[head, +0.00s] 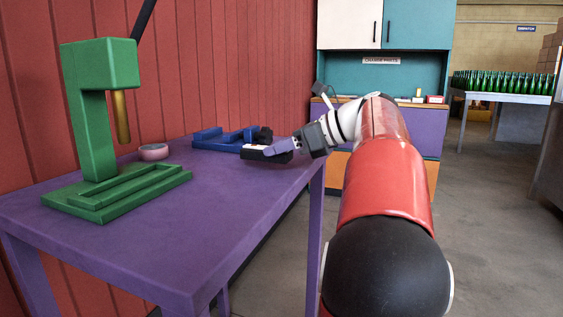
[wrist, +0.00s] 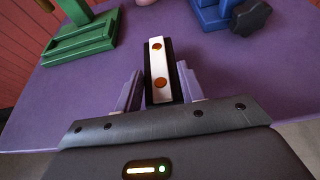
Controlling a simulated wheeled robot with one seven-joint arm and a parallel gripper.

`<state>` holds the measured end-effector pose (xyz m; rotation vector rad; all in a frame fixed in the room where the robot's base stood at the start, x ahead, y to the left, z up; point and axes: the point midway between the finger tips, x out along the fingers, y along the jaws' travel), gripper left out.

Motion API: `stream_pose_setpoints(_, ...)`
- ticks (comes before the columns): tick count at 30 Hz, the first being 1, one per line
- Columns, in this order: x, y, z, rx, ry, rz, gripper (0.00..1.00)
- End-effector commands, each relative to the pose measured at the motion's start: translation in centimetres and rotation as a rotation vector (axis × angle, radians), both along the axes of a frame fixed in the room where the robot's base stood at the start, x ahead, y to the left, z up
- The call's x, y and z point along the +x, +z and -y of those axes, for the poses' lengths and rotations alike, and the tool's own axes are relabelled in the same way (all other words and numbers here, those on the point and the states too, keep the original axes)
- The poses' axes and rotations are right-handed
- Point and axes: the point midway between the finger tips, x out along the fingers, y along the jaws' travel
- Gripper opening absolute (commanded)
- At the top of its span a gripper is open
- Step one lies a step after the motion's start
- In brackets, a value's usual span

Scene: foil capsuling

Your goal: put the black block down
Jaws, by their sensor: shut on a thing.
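The black block (wrist: 160,70) has a white strip along its top with two copper-coloured discs on it. My gripper (wrist: 159,84) is shut on it, one finger on each long side, and the block sticks out past the fingertips. In the head view the block (head: 256,155) and my gripper (head: 277,149) are at the right-hand edge of the purple table (head: 215,225). I cannot tell whether the block's underside touches the tabletop.
A green press (head: 95,125) with a brass rod stands on the table's left part. A pink ring (head: 153,152) lies behind its base. A blue fixture (head: 217,138) with a black knob (wrist: 252,17) sits at the far end. The tabletop's near right part is clear.

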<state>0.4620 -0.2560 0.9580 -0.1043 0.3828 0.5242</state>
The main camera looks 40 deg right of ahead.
Motion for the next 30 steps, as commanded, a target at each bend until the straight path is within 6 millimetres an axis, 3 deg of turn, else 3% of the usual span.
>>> stream_pose_setpoints(4,0.0,-2.1,0.0,0.002,-0.001,0.000,0.14)
stream_pose_setpoints(16,0.0,-2.4,0.0,0.000,0.001,0.000,0.14)
stream_pose_setpoints(17,0.0,-2.5,0.0,0.000,0.001,0.000,0.41)
stream_pose_setpoints(21,0.0,-2.5,0.0,0.000,0.001,0.000,0.59)
stream_pose_setpoints(30,0.0,-2.4,0.0,0.000,0.000,0.000,0.61)
